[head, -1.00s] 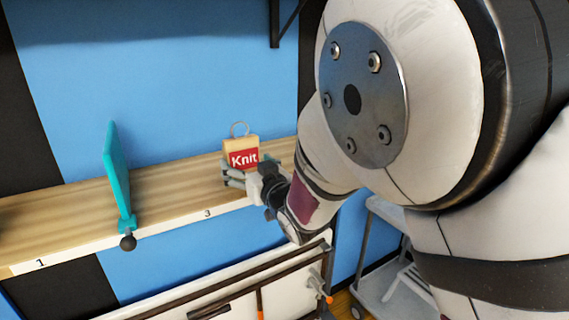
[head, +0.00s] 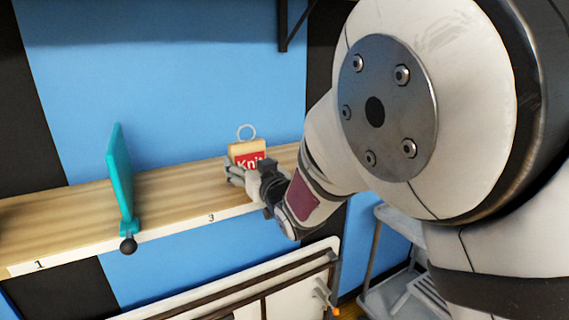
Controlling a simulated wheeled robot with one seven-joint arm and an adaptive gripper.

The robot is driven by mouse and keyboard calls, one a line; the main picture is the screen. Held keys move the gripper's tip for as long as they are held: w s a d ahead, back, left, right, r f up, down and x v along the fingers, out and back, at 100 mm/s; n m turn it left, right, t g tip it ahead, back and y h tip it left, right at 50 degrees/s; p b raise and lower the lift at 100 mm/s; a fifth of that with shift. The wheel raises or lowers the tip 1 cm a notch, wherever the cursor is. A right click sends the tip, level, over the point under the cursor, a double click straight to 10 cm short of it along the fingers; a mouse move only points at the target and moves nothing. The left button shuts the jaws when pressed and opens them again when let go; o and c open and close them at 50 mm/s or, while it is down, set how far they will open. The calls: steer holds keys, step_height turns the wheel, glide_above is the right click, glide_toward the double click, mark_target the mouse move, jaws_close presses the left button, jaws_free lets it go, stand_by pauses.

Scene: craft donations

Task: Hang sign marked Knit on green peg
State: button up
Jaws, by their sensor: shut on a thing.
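The sign marked Knit (head: 247,150) is a small pale wooden block with a red label and white letters. I cannot make out a green peg in this view.
A teal upright panel with a black knob (head: 122,180) stands on the shelf (head: 175,184) to the left. Below is a white board (head: 240,308) with dark rails and an orange-tipped peg (head: 335,311) at its right. A grey cart (head: 385,250) stands at the lower right.

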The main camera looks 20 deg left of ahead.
mark_target(249, 153)
steer(key=shift+r, duration=0.2)
steer(key=shift+r, duration=1.35)
steer(key=p+v, duration=0.1)
steer(key=v, duration=1.5)
steer(key=shift+p, duration=0.35)
